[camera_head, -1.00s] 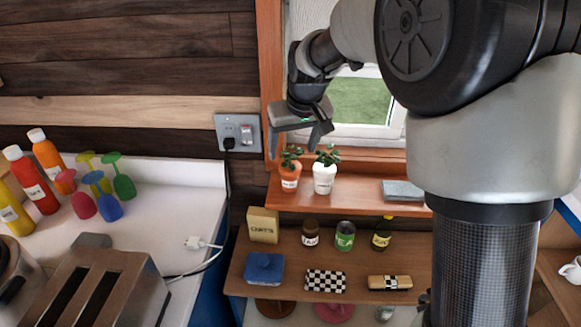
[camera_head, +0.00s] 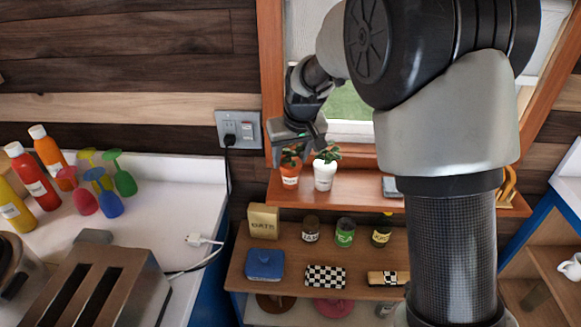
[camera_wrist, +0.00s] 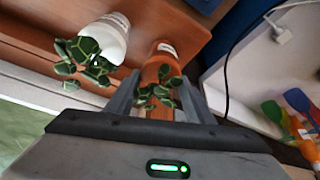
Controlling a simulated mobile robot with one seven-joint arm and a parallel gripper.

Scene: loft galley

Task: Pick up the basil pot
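Two small potted plants stand upright on the wooden window ledge (camera_head: 355,190), an orange pot (camera_head: 290,178) and a white pot (camera_head: 324,178). Both carry small labels that I cannot read, so I cannot tell which is the basil. My gripper (camera_head: 293,158) is just above the orange pot, pointing down. In the wrist view my gripper's fingers are open, one on each side of the orange pot's (camera_wrist: 160,64) leaves. I cannot tell whether they touch the plant. The white pot (camera_wrist: 112,32) is close beside one finger, its leaves near it.
A grey item (camera_head: 389,187) lies on the ledge right of the white pot. A shelf below holds a tan box (camera_head: 263,221), jars and a bottle (camera_head: 382,231). A power outlet (camera_head: 239,130) is on the wall left of my gripper. The window frame is close behind.

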